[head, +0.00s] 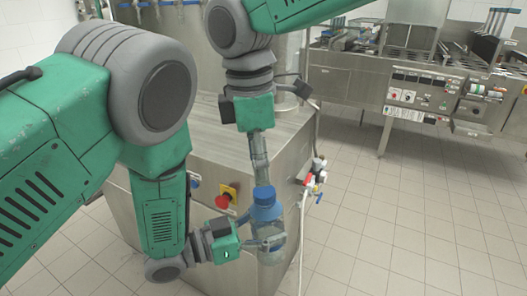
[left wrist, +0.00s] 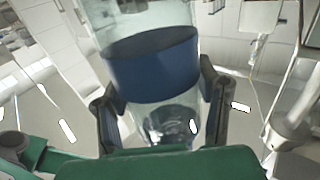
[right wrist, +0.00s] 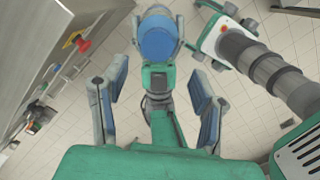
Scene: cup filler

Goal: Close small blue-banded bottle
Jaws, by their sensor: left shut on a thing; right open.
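The small clear bottle (head: 271,256) has blue at its top, and its blue band (left wrist: 152,62) fills the middle of the left wrist view. My left gripper (head: 262,243) is shut on the bottle from the side and holds it roughly upright in front of the metal cabinet. A blue cap-like piece (head: 264,194) shows at the bottle's top; I cannot tell how tightly it sits. My right gripper (head: 261,168) points down just above it. In the right wrist view its fingers (right wrist: 157,85) are spread, with the round blue top (right wrist: 157,40) beyond them.
The steel cabinet (head: 240,190) stands behind the bottle, with a red knob on yellow (head: 226,197) and small valves (head: 318,175) at its corner. Another steel machine (head: 410,85) stands at the back right. The tiled floor to the right is clear.

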